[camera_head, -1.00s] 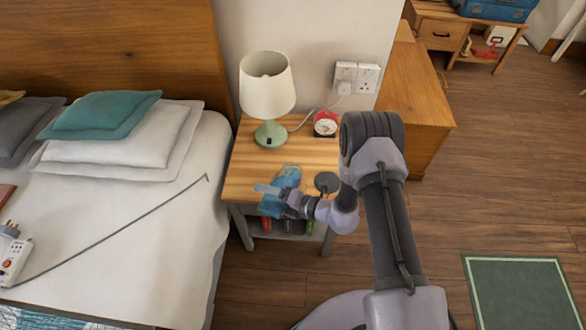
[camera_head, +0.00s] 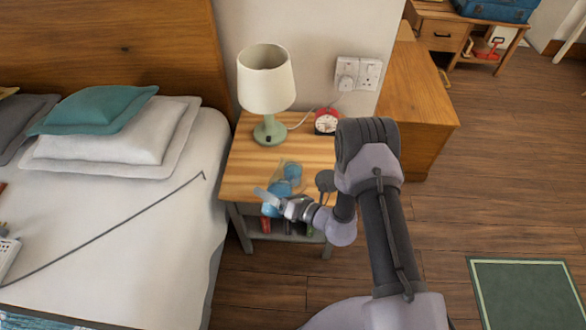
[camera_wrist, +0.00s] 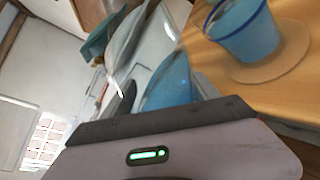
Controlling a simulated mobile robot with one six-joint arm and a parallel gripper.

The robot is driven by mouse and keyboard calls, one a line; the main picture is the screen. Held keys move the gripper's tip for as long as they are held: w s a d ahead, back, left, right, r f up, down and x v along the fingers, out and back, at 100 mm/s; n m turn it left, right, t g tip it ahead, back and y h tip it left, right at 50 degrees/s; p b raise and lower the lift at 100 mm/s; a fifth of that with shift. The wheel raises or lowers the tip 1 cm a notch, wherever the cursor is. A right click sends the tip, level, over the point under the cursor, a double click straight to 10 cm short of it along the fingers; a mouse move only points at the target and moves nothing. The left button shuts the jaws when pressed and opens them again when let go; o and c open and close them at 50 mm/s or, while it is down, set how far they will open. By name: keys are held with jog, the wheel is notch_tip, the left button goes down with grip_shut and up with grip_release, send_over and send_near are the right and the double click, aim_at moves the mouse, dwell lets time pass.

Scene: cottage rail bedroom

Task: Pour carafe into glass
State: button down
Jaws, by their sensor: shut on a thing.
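The see-through carafe (camera_head: 270,210) with blue liquid is held in my gripper (camera_head: 272,199) at the front edge of the nightstand. In the wrist view, the carafe's blue part (camera_wrist: 168,90) shows just beyond my gripper's body, which hides its lower part. The glass, blue with a darker blue rim (camera_wrist: 245,32), stands on a round tan coaster (camera_wrist: 268,66) at the upper right. The glass also shows small in the head view (camera_head: 292,172), behind the carafe. The two overlap there, so the gap between them and the carafe's exact tilt are unclear.
The wooden nightstand (camera_head: 238,181) also holds a lamp (camera_head: 266,85) and a red alarm clock (camera_head: 326,121) at the back. A small dark round item (camera_head: 325,180) is beside my arm. The bed (camera_head: 120,225) is close on the left.

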jog(key=shift+w+n+b, duration=0.25)
jog(key=shift+n+b, duration=0.1)
jog(key=shift+n, duration=0.05)
jog(key=shift+f+n+t+b, duration=0.1)
jog(key=shift+n+t+b, duration=0.3)
jog(key=shift+n, duration=0.1)
jog(key=shift+s+r+n+t+y, duration=0.1)
jog(key=shift+n+t+y, duration=0.05)
jog(key=shift+n, duration=0.45)
jog(key=shift+r+n+t+y, duration=0.1)
jog(key=shift+n+t+y, duration=0.05)
jog(key=shift+n, duration=0.45)
jog(key=n, duration=0.3)
jog(key=shift+d+f+t+y, duration=0.1)
jog(key=shift+f+t+y, duration=0.1)
jog(key=shift+t+y, duration=0.15)
